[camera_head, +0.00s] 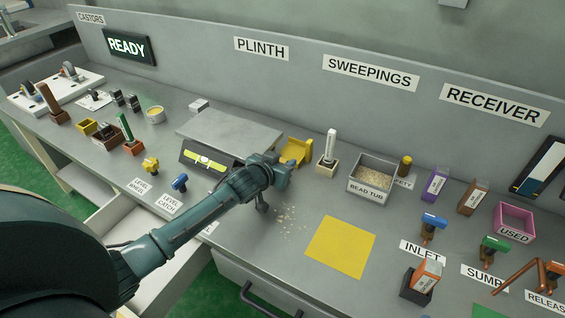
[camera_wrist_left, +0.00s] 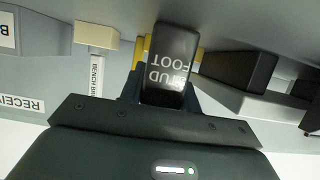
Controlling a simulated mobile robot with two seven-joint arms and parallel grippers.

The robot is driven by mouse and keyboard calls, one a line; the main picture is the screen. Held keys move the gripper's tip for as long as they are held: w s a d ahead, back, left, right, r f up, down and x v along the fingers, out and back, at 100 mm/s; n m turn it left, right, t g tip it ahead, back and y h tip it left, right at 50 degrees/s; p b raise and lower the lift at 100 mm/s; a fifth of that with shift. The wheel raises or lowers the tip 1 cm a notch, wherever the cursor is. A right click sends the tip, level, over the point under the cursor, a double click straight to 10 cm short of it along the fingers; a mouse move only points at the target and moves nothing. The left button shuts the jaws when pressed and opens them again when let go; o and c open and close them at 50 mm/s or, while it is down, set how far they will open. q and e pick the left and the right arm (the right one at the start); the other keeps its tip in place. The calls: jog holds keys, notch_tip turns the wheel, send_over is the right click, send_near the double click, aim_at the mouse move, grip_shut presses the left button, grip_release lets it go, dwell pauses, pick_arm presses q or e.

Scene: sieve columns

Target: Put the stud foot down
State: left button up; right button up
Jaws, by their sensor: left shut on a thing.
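My left gripper (camera_head: 262,206) is over the bench, just in front of the right end of the grey plinth slab (camera_head: 243,133). In the left wrist view the gripper (camera_wrist_left: 163,100) is shut on the stud foot (camera_wrist_left: 172,62), a dark block with white lettering. The lower part of the stud foot is hidden between the fingers. In the head view the arm hides most of what it holds, and I cannot tell its height above the bench. My right gripper is in neither view.
A yellow cradle (camera_head: 296,151) and a brush stand (camera_head: 327,168) are close by on the right. The bead tub (camera_head: 371,188) and yellow mat (camera_head: 340,248) are further right. Pale beads (camera_head: 287,220) lie scattered beside the gripper. An open drawer (camera_head: 118,222) juts out at left.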

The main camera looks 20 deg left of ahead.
pick_arm(q)
jog(key=shift+f, duration=0.2)
jog(key=o, duration=1)
jog(key=shift+r, duration=0.1)
